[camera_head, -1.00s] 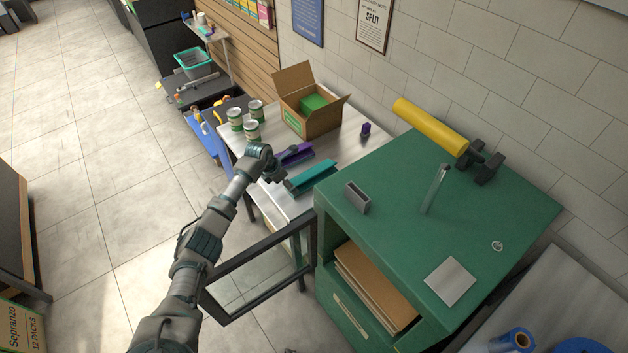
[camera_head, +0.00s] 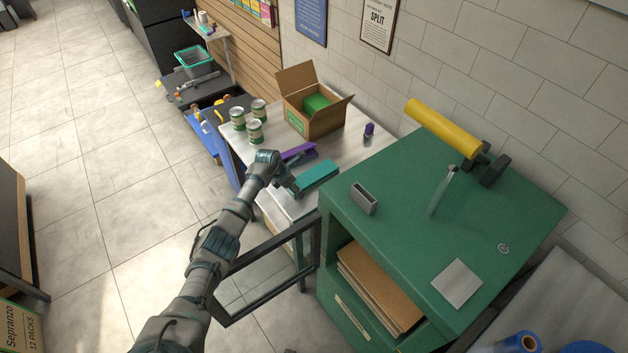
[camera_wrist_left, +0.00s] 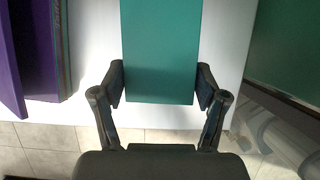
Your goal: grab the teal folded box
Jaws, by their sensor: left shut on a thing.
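The teal folded box (camera_head: 316,176) is a long flat piece on the white table, close to the green cabinet. It also shows in the left wrist view (camera_wrist_left: 160,50), running up the middle. My left gripper (camera_head: 289,186) is at its near end. In the left wrist view, the fingers of my left gripper (camera_wrist_left: 160,88) are shut on the box, one against each long side. I cannot tell whether the box is lifted off the table. My right gripper is not in view.
A purple folded box (camera_head: 299,151) lies just left of the teal one. Several cans (camera_head: 255,131) and an open cardboard box (camera_head: 312,112) stand farther back on the table (camera_head: 347,145). The green cabinet (camera_head: 410,185) rises close on the right.

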